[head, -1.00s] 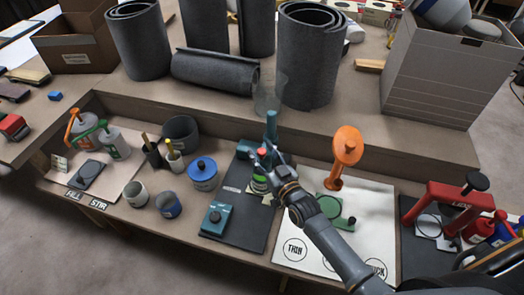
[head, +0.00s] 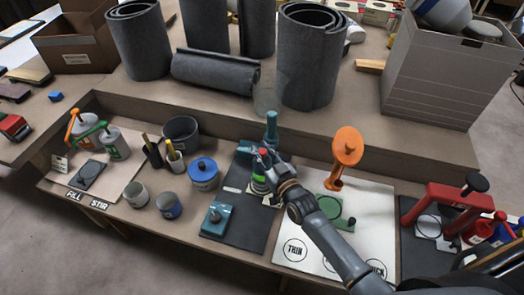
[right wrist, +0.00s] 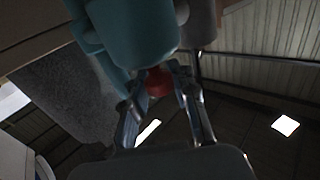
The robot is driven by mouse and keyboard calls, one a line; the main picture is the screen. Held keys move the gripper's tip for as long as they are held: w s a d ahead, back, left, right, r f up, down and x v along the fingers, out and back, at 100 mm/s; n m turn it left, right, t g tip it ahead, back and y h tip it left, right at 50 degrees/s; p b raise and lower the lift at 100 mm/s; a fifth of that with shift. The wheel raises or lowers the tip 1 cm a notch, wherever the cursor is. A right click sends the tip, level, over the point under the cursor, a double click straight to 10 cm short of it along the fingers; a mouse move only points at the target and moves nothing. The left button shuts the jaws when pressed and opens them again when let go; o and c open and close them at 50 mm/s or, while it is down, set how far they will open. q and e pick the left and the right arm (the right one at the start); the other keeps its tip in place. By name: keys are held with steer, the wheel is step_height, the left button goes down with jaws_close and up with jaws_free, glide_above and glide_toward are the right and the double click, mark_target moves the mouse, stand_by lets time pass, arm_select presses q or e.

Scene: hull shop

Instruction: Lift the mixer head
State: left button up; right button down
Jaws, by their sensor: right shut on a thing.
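The teal mixer (head: 271,130) stands at the back of a dark mat on the bench in the head view. A red knob (head: 263,152) shows at its head, above a green-banded cup (head: 259,184). My right gripper (head: 265,160) reaches in from the lower right and is shut on the red knob. In the right wrist view the red knob (right wrist: 158,82) sits between the fingers, against the teal mixer head (right wrist: 130,30). The mixer head looks lowered over the cup; the arm partly hides it. My left gripper is not in view.
A blue-lidded tub (head: 203,172) and a teal box (head: 215,220) stand left of the mixer. An orange-topped stand (head: 347,147) is close on the right, on a white sheet (head: 294,262). Dark rolls (head: 313,60) stand on the raised shelf behind.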

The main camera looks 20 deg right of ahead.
step_height(320, 180, up, 10)
steer(key=p, duration=0.9)
steer(key=shift+r, duration=0.2)
steer(key=c, duration=1.1)
jaws_free()
steer(key=shift+s+r, duration=0.1)
steer(key=shift+s, duration=0.15)
steer(key=s+d, duration=0.2)
steer(key=s, duration=0.9)
steer(key=shift+s+d, duration=0.2)
steer(key=shift+s, duration=0.15)
